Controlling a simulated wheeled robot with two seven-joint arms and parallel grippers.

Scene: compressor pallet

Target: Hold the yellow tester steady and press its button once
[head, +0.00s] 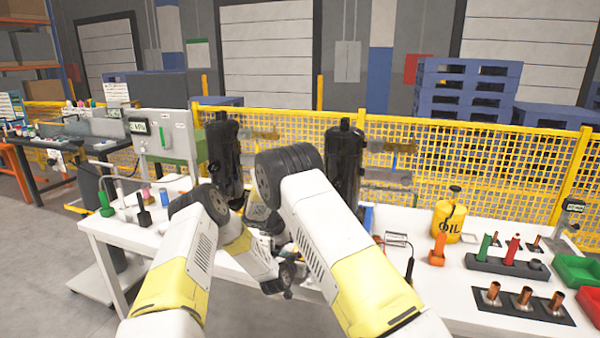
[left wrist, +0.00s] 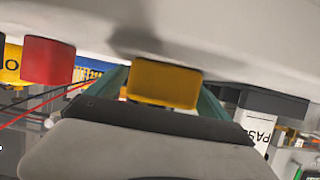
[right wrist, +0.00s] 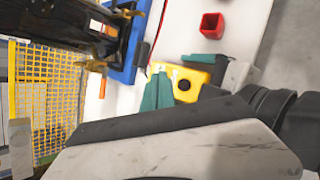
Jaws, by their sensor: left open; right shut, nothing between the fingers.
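In the left wrist view, a yellow block (left wrist: 163,84), apparently the tester, sits between the teal fingers of my left gripper (left wrist: 163,95). Those fingers stand apart on both sides of it; I cannot tell whether they touch it. My right gripper (right wrist: 157,93) is shut and empty, its teal fingertips just beside the tester. In the head view my arms hide the tester, and my left wrist and gripper (head: 286,279) are low in the middle.
A black compressor (head: 345,165) stands behind my arms, another (head: 224,155) further left. A yellow oil can (head: 449,221) and a dark rack (head: 507,266) of coloured parts are on the right. A yellow mesh fence (head: 470,155) runs behind.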

